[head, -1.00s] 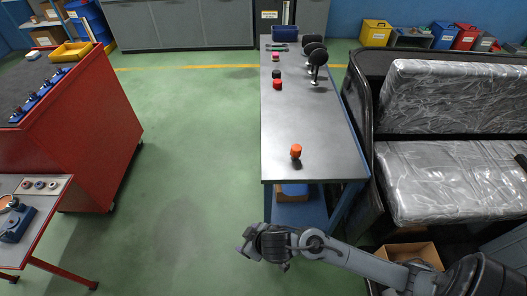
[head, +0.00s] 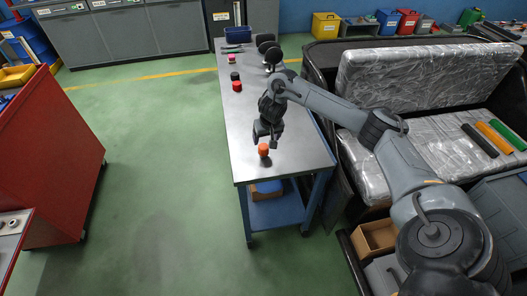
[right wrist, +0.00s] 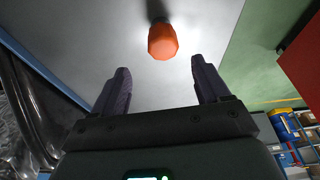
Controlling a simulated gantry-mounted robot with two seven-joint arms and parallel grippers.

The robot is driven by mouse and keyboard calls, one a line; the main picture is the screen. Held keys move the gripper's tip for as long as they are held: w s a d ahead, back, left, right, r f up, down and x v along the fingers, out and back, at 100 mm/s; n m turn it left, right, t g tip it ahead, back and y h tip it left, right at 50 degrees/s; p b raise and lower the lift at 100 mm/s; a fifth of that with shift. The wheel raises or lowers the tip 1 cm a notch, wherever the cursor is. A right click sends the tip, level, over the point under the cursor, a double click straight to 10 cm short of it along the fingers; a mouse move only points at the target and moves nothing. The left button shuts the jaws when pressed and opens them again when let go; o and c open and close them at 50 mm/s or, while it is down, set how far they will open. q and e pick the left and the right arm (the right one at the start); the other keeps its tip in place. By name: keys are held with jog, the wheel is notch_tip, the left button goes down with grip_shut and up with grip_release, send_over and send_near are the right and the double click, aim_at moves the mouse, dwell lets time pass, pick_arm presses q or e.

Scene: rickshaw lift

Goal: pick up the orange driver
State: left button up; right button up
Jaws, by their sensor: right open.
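The orange driver (head: 263,150) stands near the front end of the long grey-topped workbench (head: 262,120). In the right wrist view the orange driver (right wrist: 162,42) shows its faceted orange end, with a dark part behind it, just beyond and between the fingertips. My right gripper (head: 266,139) is above the bench right by the driver, pointing down. In the right wrist view my right gripper (right wrist: 160,70) has its two fingers wide apart with nothing between them. My left gripper is not in view.
A red object (head: 237,86) and a black one (head: 235,76) stand farther up the bench. Dark round-headed items (head: 266,42) line its far right side. A plastic-wrapped seat (head: 400,85) is to the right, a red cabinet (head: 55,160) to the left. Green floor between is clear.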

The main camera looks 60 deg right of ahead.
aim_at(264, 147)
jog(key=b+x, duration=0.1)
jog(key=x, duration=0.2)
jog(key=shift+a+f, duration=0.1)
jog(key=shift+f, duration=0.3)
jog(key=shift+w+d+f+b, duration=0.2)
jog(key=shift+f+b, duration=0.25)
jog(key=shift+f, duration=0.15)
jog(key=x, duration=0.1)
jog(key=b+x, duration=0.2)
jog(key=x, duration=0.1)
jog(key=shift+a, duration=0.25)
jog(key=shift+w+d+f, duration=0.15)
jog(key=shift+f, duration=0.3)
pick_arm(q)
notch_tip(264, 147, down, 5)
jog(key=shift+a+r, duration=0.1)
pick_arm(e)
jog(key=shift+c, duration=0.2)
jog(key=c, duration=0.9)
jog(key=shift+c, duration=1.1)
jog(key=shift+r, duration=0.1)
